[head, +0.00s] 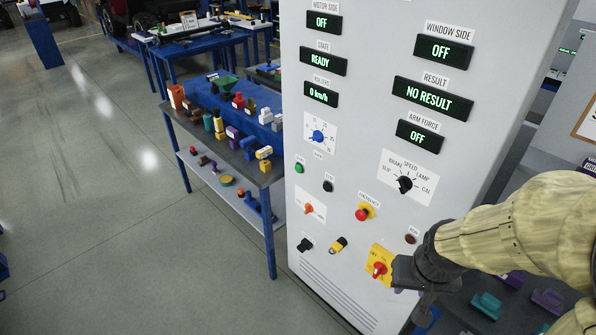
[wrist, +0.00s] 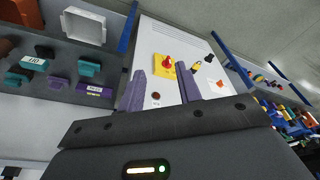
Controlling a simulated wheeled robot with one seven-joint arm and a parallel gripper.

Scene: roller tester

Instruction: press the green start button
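The green start button (head: 299,168) is a small round button on the left part of the light grey control cabinet (head: 340,215), below the blue-knob dial. It stands out clear in the head view, and I cannot make it out in the wrist view. My gripper (head: 402,278) is at the lower right of the cabinet front, by the yellow plate with the red rotary switch (head: 380,269), well right of and below the green button. In the wrist view its two purple-grey fingers (wrist: 163,88) stand apart with nothing between them.
The displays read READY, OFF, 0 km/h and NO RESULT. A table (head: 268,178) with several small objects stands left of the cabinet.

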